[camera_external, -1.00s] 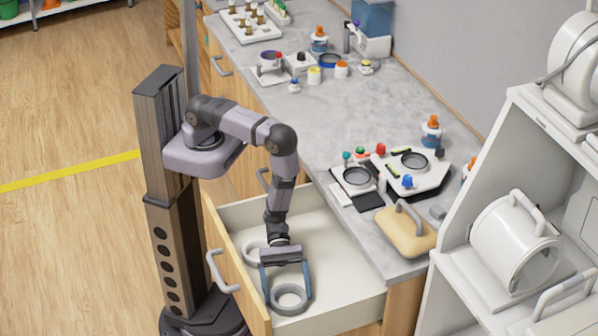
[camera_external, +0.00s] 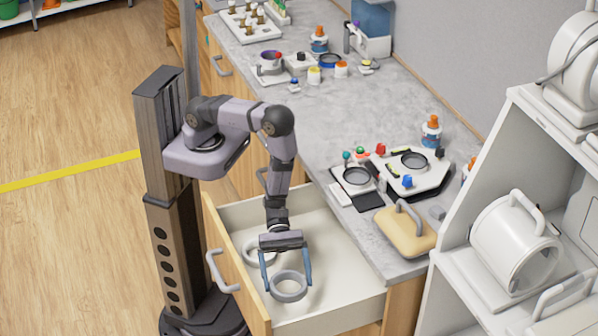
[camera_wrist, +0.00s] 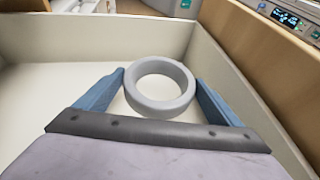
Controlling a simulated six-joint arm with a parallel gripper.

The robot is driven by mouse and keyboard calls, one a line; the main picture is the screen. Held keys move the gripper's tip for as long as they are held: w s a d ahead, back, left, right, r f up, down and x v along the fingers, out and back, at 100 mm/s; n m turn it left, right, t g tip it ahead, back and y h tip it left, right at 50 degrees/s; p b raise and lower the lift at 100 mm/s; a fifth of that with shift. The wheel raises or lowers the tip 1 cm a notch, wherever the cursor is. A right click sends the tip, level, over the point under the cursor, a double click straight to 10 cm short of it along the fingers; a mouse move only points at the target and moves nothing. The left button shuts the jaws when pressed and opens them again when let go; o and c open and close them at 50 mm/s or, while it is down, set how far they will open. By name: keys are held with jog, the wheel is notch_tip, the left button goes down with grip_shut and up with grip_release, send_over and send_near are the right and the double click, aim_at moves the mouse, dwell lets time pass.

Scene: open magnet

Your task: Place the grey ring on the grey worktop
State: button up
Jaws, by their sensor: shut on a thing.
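A grey ring (camera_external: 289,287) is held between the blue fingers of my gripper (camera_external: 290,281), over the open drawer (camera_external: 340,285). In the wrist view the grey ring (camera_wrist: 160,104) sits between the fingertips of my gripper (camera_wrist: 160,90), with the drawer walls around it. A second grey ring (camera_external: 261,253) lies in the drawer behind my gripper, partly hidden by it. The grey worktop (camera_external: 330,130) runs beside and above the drawer.
A yellow block with a handle (camera_external: 405,232) stands near the worktop's front edge. Trays with small parts (camera_external: 412,165) lie behind it. A white shelf unit (camera_external: 470,190) stands at the right. The worktop's middle is mostly clear.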

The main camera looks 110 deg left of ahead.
jog(key=shift+r, duration=2.05)
jog(key=shift+r, duration=0.1)
